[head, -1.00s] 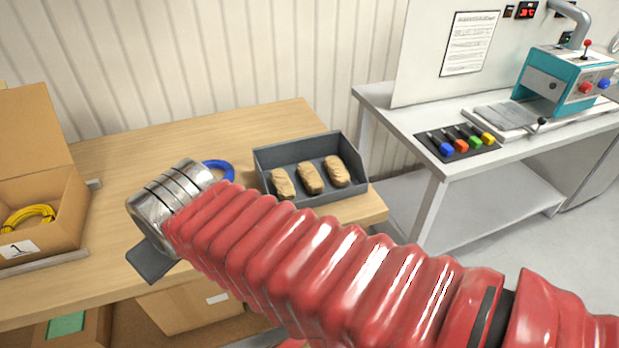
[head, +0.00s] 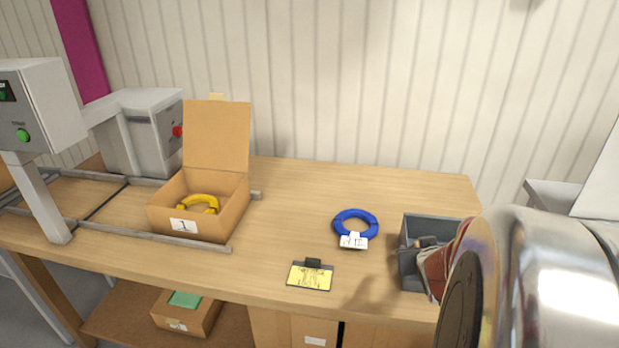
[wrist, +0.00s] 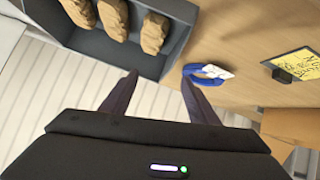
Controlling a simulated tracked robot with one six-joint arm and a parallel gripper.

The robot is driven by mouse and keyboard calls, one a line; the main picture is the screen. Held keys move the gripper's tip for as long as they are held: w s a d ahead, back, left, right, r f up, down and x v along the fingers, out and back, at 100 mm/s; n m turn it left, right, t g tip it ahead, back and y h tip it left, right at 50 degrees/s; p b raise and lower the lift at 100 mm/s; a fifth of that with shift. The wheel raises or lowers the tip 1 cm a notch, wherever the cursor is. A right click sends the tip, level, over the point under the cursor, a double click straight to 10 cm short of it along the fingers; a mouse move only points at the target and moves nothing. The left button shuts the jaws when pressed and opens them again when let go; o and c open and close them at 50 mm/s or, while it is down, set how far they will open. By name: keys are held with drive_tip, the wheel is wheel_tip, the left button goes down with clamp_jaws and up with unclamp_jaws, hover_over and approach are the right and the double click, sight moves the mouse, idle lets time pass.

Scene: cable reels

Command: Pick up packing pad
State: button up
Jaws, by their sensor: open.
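Three tan crumpled packing pads show in the wrist view: a left one (wrist: 80,12), a middle one (wrist: 113,17) and a right one (wrist: 154,33). They lie side by side in a grey bin (wrist: 95,47). My gripper (wrist: 160,78) is open and empty, its two dark fingers apart. Its fingertips appear near the bin's wall and clear of the pads. In the head view the grey bin (head: 432,222) stands at the table's right end, partly covered by my arm, and the pads are hidden there.
A blue cable coil (head: 356,224) with a white tag lies left of the bin. A yellow note on a clip (head: 310,276) lies near the front edge. An open cardboard box (head: 230,215) holds a yellow coil (head: 198,204). The table middle between is clear.

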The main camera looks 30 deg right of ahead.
drive_tip(key=s+d+f, duration=0.2)
drive_tip(key=s+d, duration=0.1)
drive_tip(key=s+d+f+m+t, duration=0.1)
drive_tip(key=s+d+f, duration=0.1)
drive_tip(key=s+d, duration=0.1)
drive_tip(key=s+d+f+m+t+h, duration=0.1)
drive_tip(key=s+d+f, duration=0.1)
drive_tip(key=s, duration=0.1)
drive_tip(key=shift+s+d+f, duration=0.3)
drive_tip(key=shift+d+f, duration=0.1)
drive_tip(key=shift+s+d, duration=0.1)
drive_tip(key=shift+s, duration=0.2)
drive_tip(key=shift+w, duration=0.25)
